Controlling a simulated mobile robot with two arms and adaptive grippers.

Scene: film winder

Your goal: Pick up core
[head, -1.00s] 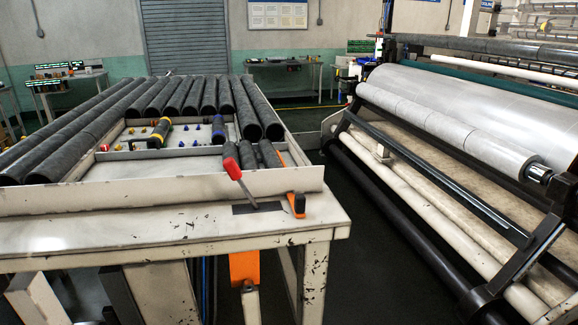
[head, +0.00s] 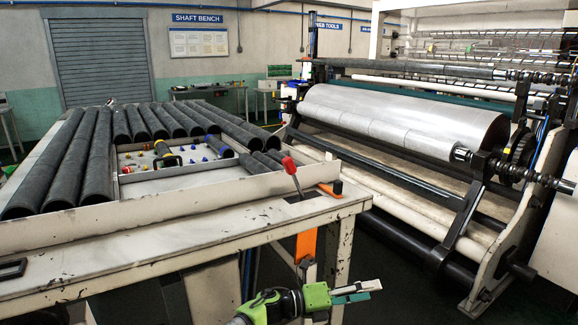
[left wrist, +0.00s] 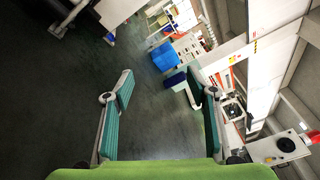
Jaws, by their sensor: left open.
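Several dark grey tubular cores lie side by side on the white bench; one long core (head: 62,170) is near the left side, and a shorter core (head: 150,122) lies among those farther back. My left gripper (head: 358,291), green with teal pads, is low in front of the bench's right front corner. It is apart from the cores. In the left wrist view its two teal-padded fingers (left wrist: 160,98) are spread with only dark floor between them. No core shows in that view. My right gripper is not in view.
The bench (head: 110,262) has a raised tray wall along its front. A red-handled tool (head: 292,175) leans at its right corner, with an orange-and-black tool (head: 331,187) beside it. The winder with its large silver roll (head: 400,118) stands right, across a dark floor gap.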

